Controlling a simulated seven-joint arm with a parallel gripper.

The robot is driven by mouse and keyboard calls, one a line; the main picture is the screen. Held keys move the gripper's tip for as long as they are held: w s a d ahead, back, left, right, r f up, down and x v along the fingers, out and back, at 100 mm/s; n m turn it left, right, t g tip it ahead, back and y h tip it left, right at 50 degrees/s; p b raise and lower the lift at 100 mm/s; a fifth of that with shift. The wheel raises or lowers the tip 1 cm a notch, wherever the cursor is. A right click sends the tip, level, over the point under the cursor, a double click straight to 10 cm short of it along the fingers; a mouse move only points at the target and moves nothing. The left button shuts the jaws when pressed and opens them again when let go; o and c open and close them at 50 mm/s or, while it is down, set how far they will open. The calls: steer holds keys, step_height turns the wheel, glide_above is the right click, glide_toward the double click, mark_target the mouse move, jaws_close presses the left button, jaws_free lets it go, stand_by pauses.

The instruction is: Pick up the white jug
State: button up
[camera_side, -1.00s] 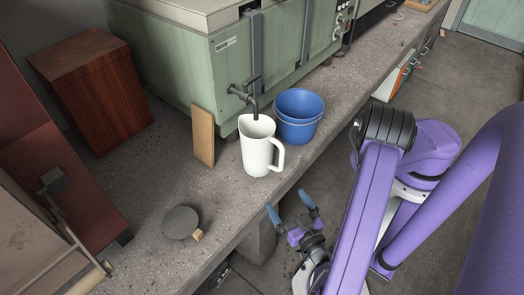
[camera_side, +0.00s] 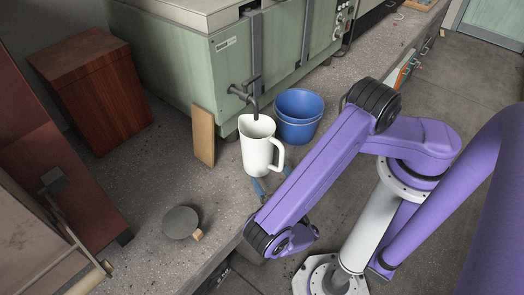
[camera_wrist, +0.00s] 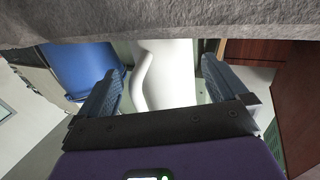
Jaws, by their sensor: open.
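The white jug (camera_side: 257,148) stands upright on the concrete bench, below the tap of the green machine, with its handle to the right. My gripper (camera_side: 271,181) is low at the bench's front edge, just in front of the jug, and mostly hidden behind my purple arm. In the wrist view my gripper (camera_wrist: 160,88) is open, its two blue-grey fingers apart. The jug (camera_wrist: 172,72) and its handle show between and beyond the fingers, with nothing held. I cannot tell whether a finger touches the jug.
Blue buckets (camera_side: 298,115) stand close to the right of the jug. A wooden board (camera_side: 203,136) leans on the green machine (camera_side: 215,70) at left. A round grey disc (camera_side: 180,222) lies nearer on the bench. The bench edge (camera_wrist: 150,28) crosses the wrist view.

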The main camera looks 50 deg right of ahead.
mark_target(264, 167)
steer(key=shift+x, duration=2.7)
steer(key=shift+a+f, duration=0.1)
steer(key=c, duration=1.3)
